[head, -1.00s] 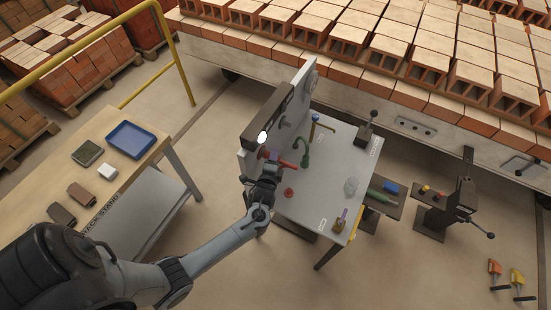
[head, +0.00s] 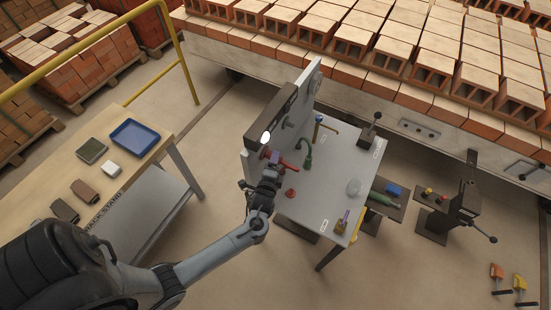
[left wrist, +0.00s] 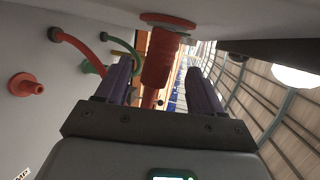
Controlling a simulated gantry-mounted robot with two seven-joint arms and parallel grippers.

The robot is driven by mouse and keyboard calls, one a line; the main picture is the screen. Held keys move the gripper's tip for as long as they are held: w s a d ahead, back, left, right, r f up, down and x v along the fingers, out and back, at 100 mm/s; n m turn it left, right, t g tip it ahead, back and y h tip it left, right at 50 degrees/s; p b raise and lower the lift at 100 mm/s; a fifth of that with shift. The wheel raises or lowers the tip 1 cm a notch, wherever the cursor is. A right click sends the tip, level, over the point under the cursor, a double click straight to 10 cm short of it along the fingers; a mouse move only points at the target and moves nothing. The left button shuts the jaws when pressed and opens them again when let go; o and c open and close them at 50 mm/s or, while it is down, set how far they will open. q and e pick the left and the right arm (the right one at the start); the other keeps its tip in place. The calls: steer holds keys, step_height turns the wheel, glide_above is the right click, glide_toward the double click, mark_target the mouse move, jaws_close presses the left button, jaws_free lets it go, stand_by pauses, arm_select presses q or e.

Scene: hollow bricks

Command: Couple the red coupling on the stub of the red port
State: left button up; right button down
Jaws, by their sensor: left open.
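The red coupling (left wrist: 160,62) stands between the two purple fingers of my left gripper (left wrist: 158,85) in the left wrist view. Its upper end is at the red flange (left wrist: 168,20) of the red port on the grey panel; whether it is fully seated cannot be told. The fingers are apart, with gaps visible beside the coupling. In the head view my left gripper (head: 270,168) is close to the panel's face, above the grey table. The red hose (head: 288,165) shows just right of it. My right gripper is not in view.
A red stubbed flange (left wrist: 25,85) is on the grey table surface, also in the head view (head: 291,193). A green hose (head: 308,155) rises nearby. The long dark box with a lit lamp (head: 266,137) is close above the gripper. A blue tray (head: 133,138) lies on the side bench.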

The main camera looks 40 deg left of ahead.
arm_select(q)
steer(key=v, duration=0.7)
steer(key=shift+s+d, duration=0.25)
steer(key=shift+s, duration=0.05)
steer(key=shift+s, duration=0.1)
steer(key=s+d+r+n+g+h+p, duration=0.1)
steer(key=s+d+r+h+p, duration=0.25)
steer(key=r, duration=0.25)
steer(key=s+d+r+n+g+h+p, duration=0.1)
steer(key=s+d+r+g+h+p, duration=0.1)
steer(key=s+d+r+h+p, duration=0.3)
steer(key=s+d+r+n+g, duration=0.3)
steer(key=s+n+g, duration=0.3)
steer(key=s+n, duration=0.2)
steer(key=shift+s+r, duration=0.6)
steer(key=shift+s, duration=0.1)
